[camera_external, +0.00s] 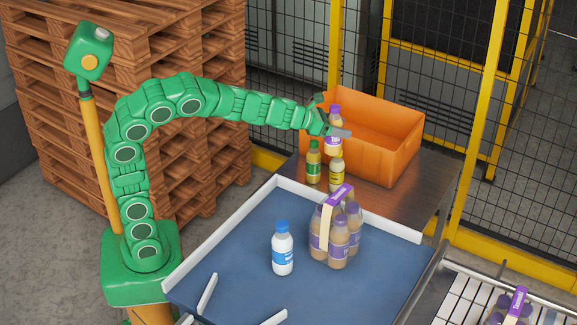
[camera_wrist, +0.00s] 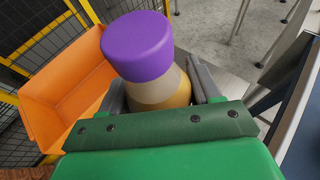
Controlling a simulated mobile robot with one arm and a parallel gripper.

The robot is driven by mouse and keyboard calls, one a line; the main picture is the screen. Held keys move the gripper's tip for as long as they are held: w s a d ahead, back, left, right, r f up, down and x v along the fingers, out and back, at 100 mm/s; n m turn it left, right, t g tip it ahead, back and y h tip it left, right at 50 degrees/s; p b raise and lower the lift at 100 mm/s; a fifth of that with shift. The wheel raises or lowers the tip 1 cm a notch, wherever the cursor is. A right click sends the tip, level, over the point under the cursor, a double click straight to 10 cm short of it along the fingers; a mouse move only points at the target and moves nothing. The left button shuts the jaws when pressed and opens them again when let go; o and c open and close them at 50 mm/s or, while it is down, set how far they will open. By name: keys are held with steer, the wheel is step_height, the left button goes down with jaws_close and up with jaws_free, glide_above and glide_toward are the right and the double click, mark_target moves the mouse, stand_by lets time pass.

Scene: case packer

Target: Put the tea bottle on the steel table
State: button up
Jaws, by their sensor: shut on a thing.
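My gripper (camera_external: 331,131) is shut on a bottle with a purple cap (camera_external: 335,109), tan contents and a white-and-purple label, which appears to be the tea bottle. The wrist view shows its purple cap (camera_wrist: 138,46) upright between my two grey fingers (camera_wrist: 158,90). In the external view it is at the near left side of the orange crate, above two standing bottles. The table (camera_external: 425,192) under the crate has a brownish, shiny top and looks like the steel table. The held bottle's lower part is partly hidden.
A green-capped bottle (camera_external: 313,163) and a dark-capped yellow bottle (camera_external: 336,172) stand before the orange crate (camera_external: 392,165). A blue surface (camera_external: 235,255) holds a blue-capped bottle (camera_external: 282,250) and a purple-handled bottle pack (camera_external: 338,240). A fence (camera_external: 495,60) stands behind.

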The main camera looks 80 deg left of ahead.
step_height(320, 180, down, 11)
steer(key=shift+w+a+f, duration=0.2)
steer(key=shift+w+f, duration=2)
steer(key=shift+w, duration=0.15)
steer(key=shift+w+a+f, duration=0.15)
steer(key=shift+w+f, duration=2.1)
steer(key=shift+w, duration=0.05)
steer(key=shift+w+a+f, duration=0.2)
steer(key=shift+w+f, duration=2)
steer(key=shift+w, duration=0.15)
steer(key=shift+f, duration=0.1)
steer(key=o, duration=1.3)
steer(key=shift+c, duration=0.2)
step_height(320, 180, up, 8)
steer(key=s, duration=0.2)
steer(key=shift+s, duration=0.4)
